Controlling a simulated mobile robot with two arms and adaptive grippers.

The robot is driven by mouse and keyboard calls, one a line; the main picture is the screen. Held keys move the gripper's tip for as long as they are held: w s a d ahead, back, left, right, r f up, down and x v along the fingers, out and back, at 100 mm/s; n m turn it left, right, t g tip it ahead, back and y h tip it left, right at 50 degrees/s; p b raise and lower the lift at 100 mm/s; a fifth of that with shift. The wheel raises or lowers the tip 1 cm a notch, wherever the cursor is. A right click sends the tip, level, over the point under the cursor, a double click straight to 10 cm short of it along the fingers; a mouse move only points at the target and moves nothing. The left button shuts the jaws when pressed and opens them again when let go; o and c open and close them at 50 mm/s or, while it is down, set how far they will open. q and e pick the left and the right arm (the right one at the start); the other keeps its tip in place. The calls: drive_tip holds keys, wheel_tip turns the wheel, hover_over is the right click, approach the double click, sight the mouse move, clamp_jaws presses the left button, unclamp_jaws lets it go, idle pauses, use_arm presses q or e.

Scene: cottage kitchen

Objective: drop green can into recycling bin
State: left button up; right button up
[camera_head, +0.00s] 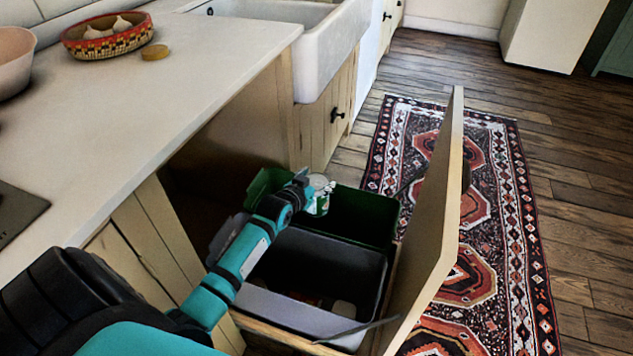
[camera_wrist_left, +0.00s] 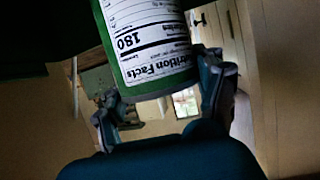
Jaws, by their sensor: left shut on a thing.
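The green can (camera_head: 319,203), with a white label, is held at the end of my left arm above the green bin (camera_head: 376,220). The green bin is the far one of two bins in the pull-out drawer; no recycling mark is readable. The near one is a grey bin (camera_head: 262,303) with a few items at its bottom. My left gripper (camera_head: 304,186) is shut on the can. In the left wrist view the can (camera_wrist_left: 150,45) shows its nutrition label between the two fingers of the gripper (camera_wrist_left: 160,95). My right gripper is not in view.
The wooden drawer front (camera_head: 432,225) stands upright right of the bins. The pale countertop (camera_head: 150,110) edges them on the left, with a basket of garlic (camera_head: 82,46) and a yellow lid (camera_head: 154,52). A patterned rug (camera_head: 535,275) covers the floor beyond.

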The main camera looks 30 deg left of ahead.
use_arm(q)
drive_tip(key=o, duration=1.3)
drive_tip(key=v, duration=1.2)
